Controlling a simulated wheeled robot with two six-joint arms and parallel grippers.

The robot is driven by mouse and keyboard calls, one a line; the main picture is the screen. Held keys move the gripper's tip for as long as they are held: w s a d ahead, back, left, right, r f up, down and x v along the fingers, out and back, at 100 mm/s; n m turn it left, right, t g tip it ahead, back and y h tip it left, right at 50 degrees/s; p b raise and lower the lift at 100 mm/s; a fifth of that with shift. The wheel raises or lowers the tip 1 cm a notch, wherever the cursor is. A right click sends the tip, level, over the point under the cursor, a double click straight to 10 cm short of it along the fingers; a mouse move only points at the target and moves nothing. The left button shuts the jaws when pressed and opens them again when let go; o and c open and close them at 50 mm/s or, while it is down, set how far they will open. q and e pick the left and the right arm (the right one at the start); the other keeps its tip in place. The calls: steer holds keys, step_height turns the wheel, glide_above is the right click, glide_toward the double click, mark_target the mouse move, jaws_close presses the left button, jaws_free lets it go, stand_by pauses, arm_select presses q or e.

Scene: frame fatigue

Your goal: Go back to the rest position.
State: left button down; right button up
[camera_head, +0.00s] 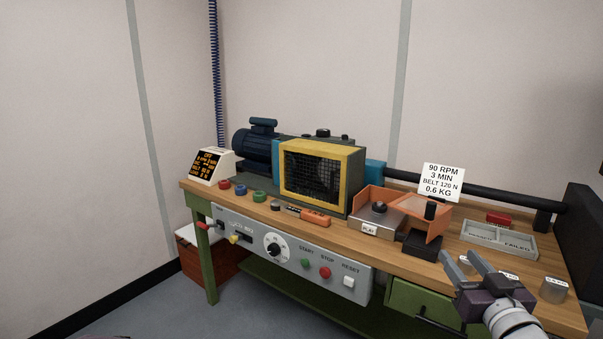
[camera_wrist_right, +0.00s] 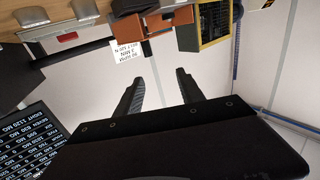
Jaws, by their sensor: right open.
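My right gripper (camera_head: 468,268) is at the lower right of the head view, in front of the bench's right end. Its two fingers are apart and nothing is between them. In the right wrist view the gripper (camera_wrist_right: 158,82) also shows its fingers spread, with only pale wall and floor-like surface behind them. My left gripper is in neither view. The wooden workbench (camera_head: 440,258) carries a test machine with a yellow-framed mesh guard (camera_head: 318,177) and a blue motor (camera_head: 255,145).
A grey sorting tray (camera_head: 500,240), an orange bin (camera_head: 376,217) and small metal weights (camera_head: 554,289) are on the bench near my right gripper. A white sign (camera_head: 441,182) stands behind. A control panel (camera_head: 290,255) runs along the front. Grey floor is free at lower left.

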steer(key=w+a+f+n+g+y, duration=0.15)
steer(key=w+a+f+y, duration=0.35)
steer(key=a, duration=0.6)
step_height(320, 180, down, 14)
steer(key=s+a+m+g+h, duration=0.2)
steer(key=a+g+h, duration=0.1)
steer(key=g, duration=0.3)
steer(key=s+f+g+h, duration=0.1)
steer(key=s+f+g, duration=0.4)
steer(key=s, duration=0.4)
steer(key=s+f+g, duration=0.5)
steer(key=s+f, duration=0.1)
steer(key=s, duration=0.2)
arm_select(q)
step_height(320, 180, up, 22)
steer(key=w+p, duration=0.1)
steer(key=p, duration=2.1)
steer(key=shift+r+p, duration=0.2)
steer(key=shift+p, duration=0.2)
arm_select(e)
step_height(320, 180, up, 23)
steer(key=shift+f+n, duration=0.15)
steer(key=shift+n, duration=0.2)
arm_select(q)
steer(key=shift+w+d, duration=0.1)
arm_select(e)
steer(key=shift+t, duration=0.25)
